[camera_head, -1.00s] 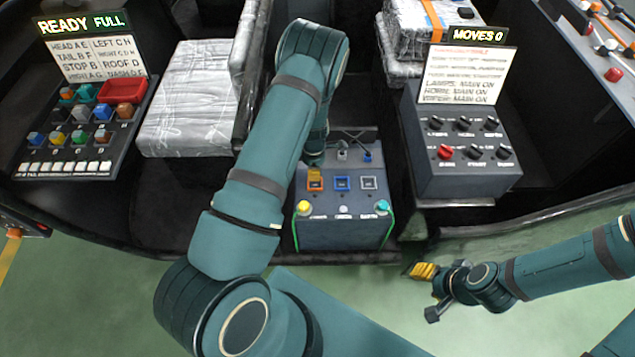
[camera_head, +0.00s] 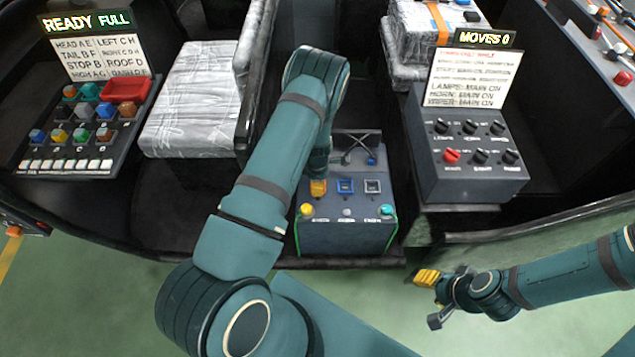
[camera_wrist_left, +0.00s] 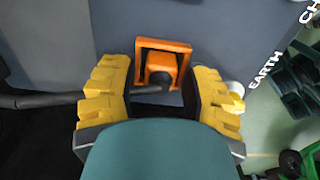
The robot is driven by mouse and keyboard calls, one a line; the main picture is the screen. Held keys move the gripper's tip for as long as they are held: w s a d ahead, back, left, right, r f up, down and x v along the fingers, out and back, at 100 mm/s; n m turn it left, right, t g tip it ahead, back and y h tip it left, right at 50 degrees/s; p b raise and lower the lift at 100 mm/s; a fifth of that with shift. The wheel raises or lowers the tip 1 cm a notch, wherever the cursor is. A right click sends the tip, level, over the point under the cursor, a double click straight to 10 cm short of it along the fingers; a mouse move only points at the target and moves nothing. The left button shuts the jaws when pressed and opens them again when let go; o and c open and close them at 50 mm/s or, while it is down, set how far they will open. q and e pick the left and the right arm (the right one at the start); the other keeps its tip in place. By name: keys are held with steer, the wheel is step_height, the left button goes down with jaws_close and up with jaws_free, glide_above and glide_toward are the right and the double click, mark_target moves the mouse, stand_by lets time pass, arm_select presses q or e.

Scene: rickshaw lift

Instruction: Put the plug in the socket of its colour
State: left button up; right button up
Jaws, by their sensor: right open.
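The grey charging box (camera_head: 345,235) stands in the middle of the head view, with an orange socket (camera_head: 318,187), a blue socket (camera_head: 345,186) and a grey socket (camera_head: 372,186) on top. In the left wrist view, an orange plug (camera_wrist_left: 161,68) with a dark lead sits inside the square orange frame of its socket (camera_wrist_left: 178,46). My left gripper (camera_wrist_left: 161,80) has its yellow fingers apart on either side of it, with gaps showing. My left arm partly hides this spot in the head view. My right gripper (camera_head: 432,296) is open and empty over the floor.
A blue plug (camera_head: 372,161) is at the box's back edge. A yellow knob (camera_head: 307,210) and a teal knob (camera_head: 386,210) are at its front corners. A switch panel (camera_head: 470,155) stands right, a button panel (camera_head: 85,130) left, beside a wrapped seat (camera_head: 190,110).

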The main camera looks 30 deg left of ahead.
arm_select(q)
steer(key=shift+r, duration=0.1)
steer(key=shift+r, duration=0.2)
step_height(320, 180, up, 11)
steer(key=p, duration=0.3)
steer(key=s+d+r+m+h, duration=0.2)
steer(key=s+d+m, duration=0.7)
steer(key=d+m, duration=0.2)
steer(key=s+d+r+m+t+h, duration=0.1)
steer(key=s+d+r+m+h, duration=0.1)
steer(key=s+d+m, duration=0.6)
steer(key=d+m, duration=0.3)
steer(key=shift+s+m+t, duration=0.3)
steer(key=shift+s+m, duration=0.1)
stand_by(0.8)
